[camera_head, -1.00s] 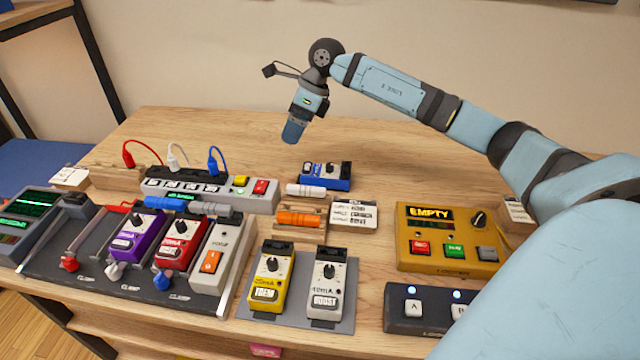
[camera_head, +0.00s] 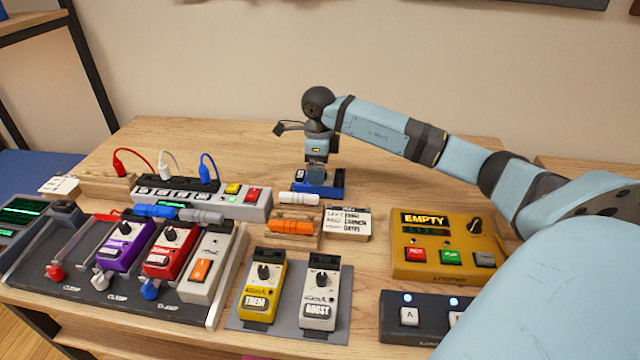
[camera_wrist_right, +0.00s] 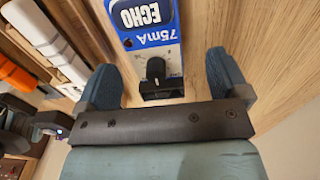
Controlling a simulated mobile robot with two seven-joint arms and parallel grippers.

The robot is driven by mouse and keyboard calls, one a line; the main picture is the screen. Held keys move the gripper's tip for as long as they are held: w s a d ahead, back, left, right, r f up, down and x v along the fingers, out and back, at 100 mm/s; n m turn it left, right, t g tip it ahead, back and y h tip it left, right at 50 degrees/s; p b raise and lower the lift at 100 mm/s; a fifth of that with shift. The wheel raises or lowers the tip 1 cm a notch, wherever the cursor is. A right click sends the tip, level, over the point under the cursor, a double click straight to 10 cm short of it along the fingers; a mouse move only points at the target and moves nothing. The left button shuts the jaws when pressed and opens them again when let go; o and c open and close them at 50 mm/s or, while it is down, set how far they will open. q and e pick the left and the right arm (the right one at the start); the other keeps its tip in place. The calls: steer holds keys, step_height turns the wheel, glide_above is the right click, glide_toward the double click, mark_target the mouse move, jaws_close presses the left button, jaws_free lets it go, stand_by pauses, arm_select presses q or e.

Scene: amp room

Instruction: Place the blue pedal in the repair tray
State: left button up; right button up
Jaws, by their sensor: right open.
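The blue pedal (camera_head: 333,186) lies flat at the back middle of the table. My right gripper (camera_head: 317,178) is low over the pedal, pointing down. In the wrist view the open fingers (camera_wrist_right: 162,80) stand on either side of the pedal's knob end, with gaps. No tray is marked as the repair tray; a flat grey tray or mat (camera_head: 289,322) lies under a yellow pedal and a white pedal at the front. My left gripper is not in view.
A pedalboard (camera_head: 95,285) with purple, red and grey-white units is at left. A power strip (camera_head: 225,205) with cables stands behind it. Wooden holders with white and orange cylinders (camera_head: 290,227) are in front of the blue pedal. A yellow looper (camera_head: 445,262) is at right.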

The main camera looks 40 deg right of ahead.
steer(key=f, duration=0.5)
steer(key=shift+s+a+b, duration=0.15)
steer(key=shift+s+b, duration=0.25)
steer(key=shift+r, duration=0.1)
steer(key=c, duration=1.4)
steer(key=shift+o, duration=0.2)
